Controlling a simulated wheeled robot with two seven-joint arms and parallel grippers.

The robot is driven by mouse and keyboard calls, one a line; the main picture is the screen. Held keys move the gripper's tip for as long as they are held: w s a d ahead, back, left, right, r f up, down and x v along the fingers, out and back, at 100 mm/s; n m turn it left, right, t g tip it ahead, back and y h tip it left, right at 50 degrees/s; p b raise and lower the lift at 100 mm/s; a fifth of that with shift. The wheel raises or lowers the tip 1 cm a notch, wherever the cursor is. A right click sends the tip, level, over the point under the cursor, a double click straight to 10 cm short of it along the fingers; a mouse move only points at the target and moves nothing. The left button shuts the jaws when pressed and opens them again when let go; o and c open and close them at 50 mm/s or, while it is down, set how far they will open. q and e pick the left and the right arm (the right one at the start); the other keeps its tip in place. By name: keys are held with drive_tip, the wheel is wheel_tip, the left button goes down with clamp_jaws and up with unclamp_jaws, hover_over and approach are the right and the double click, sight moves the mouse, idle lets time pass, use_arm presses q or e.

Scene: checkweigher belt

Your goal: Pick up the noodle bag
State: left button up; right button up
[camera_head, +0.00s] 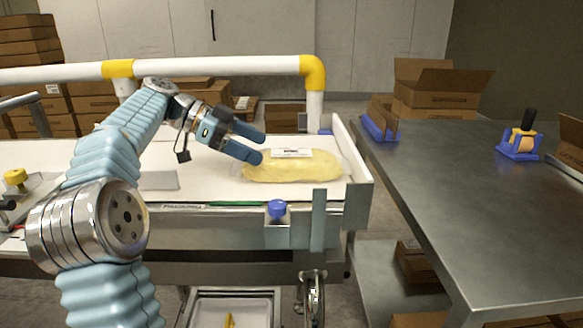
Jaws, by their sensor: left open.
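The noodle bag (300,168) is a yellow, pillow-shaped bag with a white label on top. It lies flat near the right end of the white belt (215,191). My left gripper (262,147) comes in from the left, with two blue fingers spread apart. Its fingertips are at the left end of the bag, with nothing visible between them. I cannot tell whether the fingers touch the bag. My right gripper is not in view.
A white rail with yellow joints (220,66) runs behind the belt. A raised metal guard (346,150) closes the belt's right end. A dark metal table (470,200) at right holds a tape dispenser (520,143) and a blue holder (380,128). Cardboard boxes stand behind.

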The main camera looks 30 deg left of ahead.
sight(273, 152)
use_arm(q)
drive_tip(key=x, duration=0.7)
drive_tip(key=shift+w+d+r, duration=0.1)
drive_tip(key=shift+r, duration=0.05)
drive_tip(key=shift+c, duration=0.5)
drive_tip(key=c, duration=0.9)
drive_tip(key=shift+r, duration=0.1)
drive_tip(key=shift+c, duration=0.6)
